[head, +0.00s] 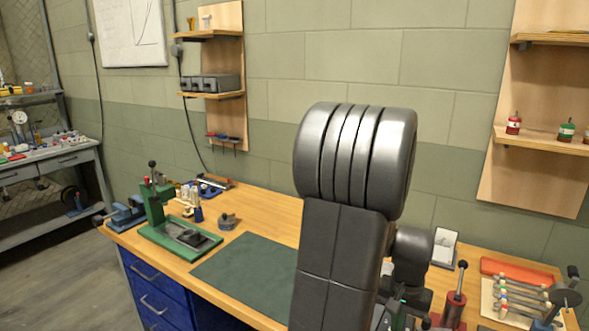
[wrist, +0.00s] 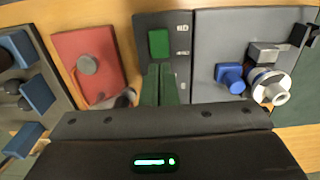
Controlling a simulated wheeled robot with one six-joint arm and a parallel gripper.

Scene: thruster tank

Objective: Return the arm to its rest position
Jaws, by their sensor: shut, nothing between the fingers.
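My arm (head: 345,220) stands raised in the middle of the head view, its dark rounded joint well above the bench. In the wrist view my gripper (wrist: 161,70) shows as two narrow green fingers side by side, shut and empty. Its dark housing (wrist: 160,140) with a lit display fills the bottom of that view. Under the fingertips is a dark panel with a green block (wrist: 159,43); I cannot tell how far below it lies. In the head view my gripper is mostly hidden behind the arm.
The wooden bench (head: 262,208) carries a green mat (head: 245,268), a green press (head: 160,215) at left, and a red-based post (head: 455,300) and red tray (head: 515,272) at right. In the wrist view a red plate (wrist: 88,60) lies left, a blue knob (wrist: 230,77) right. Wall shelves (head: 545,138) flank the arm.

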